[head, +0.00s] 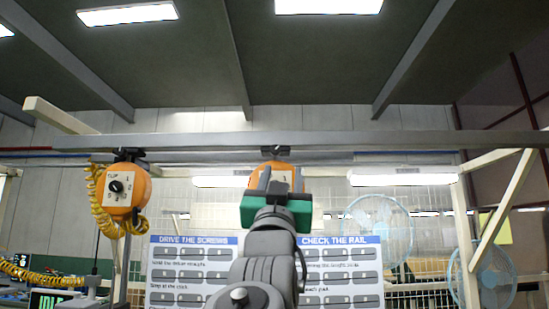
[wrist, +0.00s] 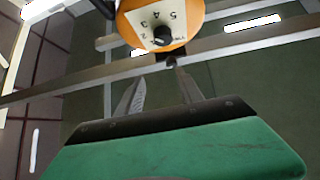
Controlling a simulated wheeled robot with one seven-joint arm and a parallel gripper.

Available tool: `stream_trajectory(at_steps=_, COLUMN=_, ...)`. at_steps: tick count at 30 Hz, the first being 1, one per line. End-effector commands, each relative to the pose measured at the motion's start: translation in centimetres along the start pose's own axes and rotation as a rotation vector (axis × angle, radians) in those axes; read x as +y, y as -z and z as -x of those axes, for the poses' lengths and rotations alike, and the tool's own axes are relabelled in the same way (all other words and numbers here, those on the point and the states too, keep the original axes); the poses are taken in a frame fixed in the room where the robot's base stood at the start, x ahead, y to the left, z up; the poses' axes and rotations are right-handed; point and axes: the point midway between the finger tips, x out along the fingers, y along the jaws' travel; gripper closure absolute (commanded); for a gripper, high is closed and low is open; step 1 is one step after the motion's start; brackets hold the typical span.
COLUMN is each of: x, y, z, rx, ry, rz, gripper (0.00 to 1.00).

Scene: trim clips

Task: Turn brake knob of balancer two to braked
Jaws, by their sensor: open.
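Two orange balancers hang from the overhead rail in the head view. One balancer (head: 137,181) is at the left, with a black knob (head: 116,186) on its pale dial plate. The other balancer (head: 272,165) is at the centre, partly hidden behind my gripper (head: 281,176). I see no label telling which is balancer two. In the wrist view, a balancer (wrist: 198,14) fills the top middle, with a numbered dial plate and a black knob (wrist: 163,36). My gripper (wrist: 159,73) is open and empty, its fingertips below the knob in that picture and apart from it.
The overhead rail (head: 400,140) runs across the head view. A yellow coiled hose (head: 97,205) hangs by the left balancer. Instruction boards (head: 340,241) stand behind my arm, with fans (head: 378,226) at the right. A pale slanted beam (head: 507,200) is at far right.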

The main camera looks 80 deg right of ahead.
Motion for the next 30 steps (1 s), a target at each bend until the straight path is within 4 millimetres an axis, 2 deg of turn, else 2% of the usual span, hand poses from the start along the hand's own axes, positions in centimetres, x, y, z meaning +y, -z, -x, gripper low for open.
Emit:
stream_trajectory(at_steps=1, x=-1.5, y=0.1, z=0.0, rx=0.001, ry=0.044, rz=0.004, gripper=0.56)
stream_trajectory(at_steps=2, x=-2.1, y=0.1, z=-0.1, rx=0.001, ry=0.063, rz=0.012, gripper=0.56)
stream_trajectory(at_steps=5, x=-1.9, y=0.3, z=-1.1, rx=0.004, ry=0.058, rz=0.042, gripper=0.56)
stream_trajectory(at_steps=12, x=-2.2, y=0.7, z=-5.8, rx=0.005, ry=0.057, rz=0.041, gripper=0.56)
stream_trajectory(at_steps=16, x=-2.3, y=0.5, z=-7.5, rx=0.005, ry=0.056, rz=0.041, gripper=0.56)
stream_trajectory(at_steps=26, x=-2.3, y=0.3, z=-7.8, rx=0.007, ry=0.056, rz=0.041, gripper=0.57)
stream_trajectory(at_steps=30, x=-2.3, y=0.3, z=-7.8, rx=0.007, ry=0.055, rz=0.041, gripper=0.69)
